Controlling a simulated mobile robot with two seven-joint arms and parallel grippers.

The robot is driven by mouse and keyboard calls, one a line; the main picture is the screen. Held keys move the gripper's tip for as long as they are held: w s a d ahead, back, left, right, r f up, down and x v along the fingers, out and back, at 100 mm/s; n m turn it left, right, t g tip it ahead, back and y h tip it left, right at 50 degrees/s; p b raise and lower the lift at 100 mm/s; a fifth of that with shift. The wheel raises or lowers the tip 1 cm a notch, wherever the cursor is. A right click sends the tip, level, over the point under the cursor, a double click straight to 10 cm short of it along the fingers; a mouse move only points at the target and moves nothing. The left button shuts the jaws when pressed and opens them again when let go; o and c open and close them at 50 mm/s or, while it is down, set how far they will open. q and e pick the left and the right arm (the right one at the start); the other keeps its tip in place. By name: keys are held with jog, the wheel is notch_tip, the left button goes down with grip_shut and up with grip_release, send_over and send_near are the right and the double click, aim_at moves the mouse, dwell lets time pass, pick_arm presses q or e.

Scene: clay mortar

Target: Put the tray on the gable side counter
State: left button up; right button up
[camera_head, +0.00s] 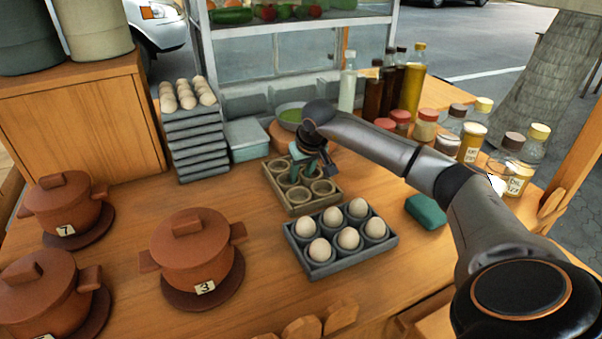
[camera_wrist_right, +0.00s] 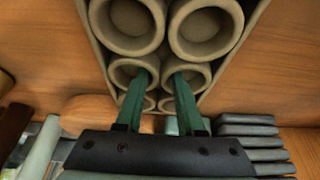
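A tan tray (camera_head: 289,205) with several empty round cups lies on the wooden counter (camera_head: 420,270); it fills the upper part of the right wrist view (camera_wrist_right: 232,58). A grey tray (camera_head: 322,271) holding several pale eggs lies just in front of it. My right gripper (camera_head: 312,172) points down over the tan tray. Its two green fingers (camera_wrist_right: 161,76) are apart, with their tips over or in two neighbouring cups. I cannot tell whether they touch the cup walls. Nothing is visibly held. My left gripper is out of view. Which counter part is the gable side is not clear.
Brown lidded pots (camera_head: 194,247) stand at the left. Stacked grey trays (camera_head: 196,143), the top one with eggs, stand behind. Bottles (camera_head: 413,80) and jars (camera_head: 471,141) line the right back. A green block (camera_head: 427,211) lies right of the egg tray.

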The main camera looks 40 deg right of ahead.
jog(key=shift+o, duration=0.9)
jog(key=shift+r, duration=0.25)
jog(key=p+v, duration=0.1)
jog(key=v, duration=1.1)
